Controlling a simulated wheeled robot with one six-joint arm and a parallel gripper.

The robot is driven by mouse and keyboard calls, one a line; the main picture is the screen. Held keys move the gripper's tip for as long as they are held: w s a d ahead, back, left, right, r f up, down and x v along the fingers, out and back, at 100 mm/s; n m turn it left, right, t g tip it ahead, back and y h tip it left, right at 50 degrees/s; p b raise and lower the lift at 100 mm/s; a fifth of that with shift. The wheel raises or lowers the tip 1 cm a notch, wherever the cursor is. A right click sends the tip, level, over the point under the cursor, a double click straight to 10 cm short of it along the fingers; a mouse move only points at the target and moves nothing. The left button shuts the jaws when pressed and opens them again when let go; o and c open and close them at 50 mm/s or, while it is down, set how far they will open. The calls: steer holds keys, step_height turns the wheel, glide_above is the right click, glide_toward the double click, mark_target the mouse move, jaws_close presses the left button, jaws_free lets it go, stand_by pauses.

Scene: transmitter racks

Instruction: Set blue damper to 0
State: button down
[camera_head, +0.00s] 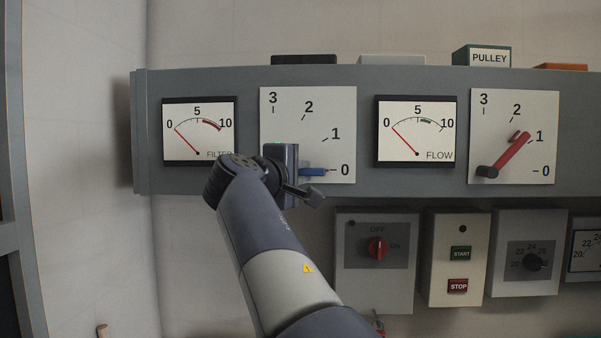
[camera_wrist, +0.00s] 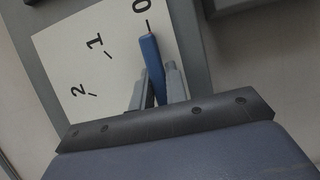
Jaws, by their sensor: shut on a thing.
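The blue damper lever (camera_head: 314,172) is on the left white dial plate (camera_head: 290,115), which is marked 3, 2, 1 and 0. Its tip points at the 0 mark. In the wrist view the blue lever (camera_wrist: 150,60) also lines up with the mark by the 0. My gripper (camera_wrist: 158,85) is around the lever, with one finger on each side of it. In the head view my gripper (camera_head: 308,186) is at the lower part of the plate, and my wrist hides the lever's pivot end.
A red lever (camera_head: 508,152) on the right dial plate points near 1. FILTER (camera_head: 199,130) and FLOW (camera_head: 417,130) gauges flank the left plate, both needles near 0. Below hang a red rotary switch (camera_head: 377,248), a START/STOP box (camera_head: 457,220) and a black knob (camera_head: 533,262).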

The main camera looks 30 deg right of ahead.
steer(key=c, duration=1.4)
jaws_free()
steer(key=b+v, duration=0.2)
steer(key=v, duration=0.9)
steer(key=shift+b, duration=0.3)
steer(key=shift+d+f, duration=0.1)
steer(key=p+x, duration=0.2)
steer(key=x, duration=0.9)
steer(key=shift+p, duration=0.3)
